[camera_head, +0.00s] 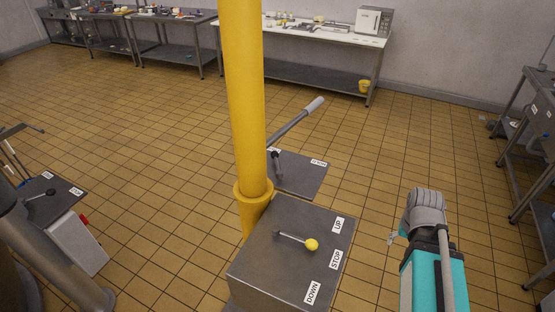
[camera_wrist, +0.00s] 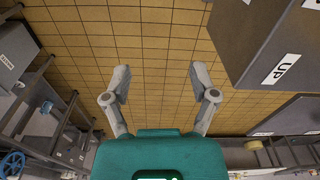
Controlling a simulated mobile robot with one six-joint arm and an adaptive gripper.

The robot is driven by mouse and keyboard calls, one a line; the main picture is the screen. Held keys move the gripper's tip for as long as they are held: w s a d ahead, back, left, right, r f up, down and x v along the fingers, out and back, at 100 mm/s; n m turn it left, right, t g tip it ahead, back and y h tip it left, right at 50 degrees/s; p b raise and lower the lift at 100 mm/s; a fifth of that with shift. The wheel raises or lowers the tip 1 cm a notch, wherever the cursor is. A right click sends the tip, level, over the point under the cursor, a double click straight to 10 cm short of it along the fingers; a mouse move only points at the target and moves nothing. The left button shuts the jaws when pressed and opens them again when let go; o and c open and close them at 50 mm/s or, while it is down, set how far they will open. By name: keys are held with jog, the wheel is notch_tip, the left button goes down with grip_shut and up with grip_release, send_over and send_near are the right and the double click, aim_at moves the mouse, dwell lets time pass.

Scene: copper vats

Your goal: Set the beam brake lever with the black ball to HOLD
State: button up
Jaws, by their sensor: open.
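In the head view, a small dark lever (camera_head: 277,165) stands on a low dark plate (camera_head: 303,181) behind the yellow post; its top is partly hidden by the post. Another lever with a black ball (camera_head: 51,192) lies on a labelled dark panel (camera_head: 38,212) at the left. No HOLD label is legible, so I cannot tell which is the beam brake. My gripper (camera_wrist: 160,82) is open and empty in the wrist view, above the tiled floor and apart from any lever.
A metal box (camera_head: 280,268) marked UP, STOP and DOWN carries a yellow-ball lever (camera_head: 311,245). The yellow post (camera_head: 246,100) stands behind it. A long grey-handled lever (camera_head: 295,123) slants up behind the post. Benches (camera_head: 330,32) line the back wall. Open floor (camera_head: 420,140) lies at the right.

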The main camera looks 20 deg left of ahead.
aim_at(276, 158)
jog(key=w+a+n+t+b, duration=0.1)
jog(key=w+a, duration=0.2)
jog(key=a, duration=0.3)
jog(key=w+a+f+n+t+y+b, duration=0.1)
jog(key=w+a, duration=0.3)
jog(key=a, duration=0.3)
jog(key=w+a+n+t+b, duration=0.1)
jog(key=w+a+t, duration=0.1)
jog(key=w+a, duration=0.2)
jog(key=shift+w+a+f, duration=0.1)
jog(key=shift+a+f, duration=0.05)
jog(key=shift+a, duration=0.6)
jog(key=shift+a+f, duration=0.1)
jog(key=shift+a, duration=0.6)
jog(key=w+a+n+t+y+b, duration=0.1)
jog(key=a+y, duration=0.1)
jog(key=a, duration=0.8)
jog(key=w+a+r+n+t+y+b, duration=0.1)
jog(key=a+t, duration=0.1)
jog(key=a, duration=0.9)
jog(key=shift+r+n+y, duration=0.2)
jog(key=shift+n+y, duration=0.1)
jog(key=shift+y, duration=0.1)
jog(key=shift+w+a, duration=0.1)
jog(key=shift+w, duration=0.1)
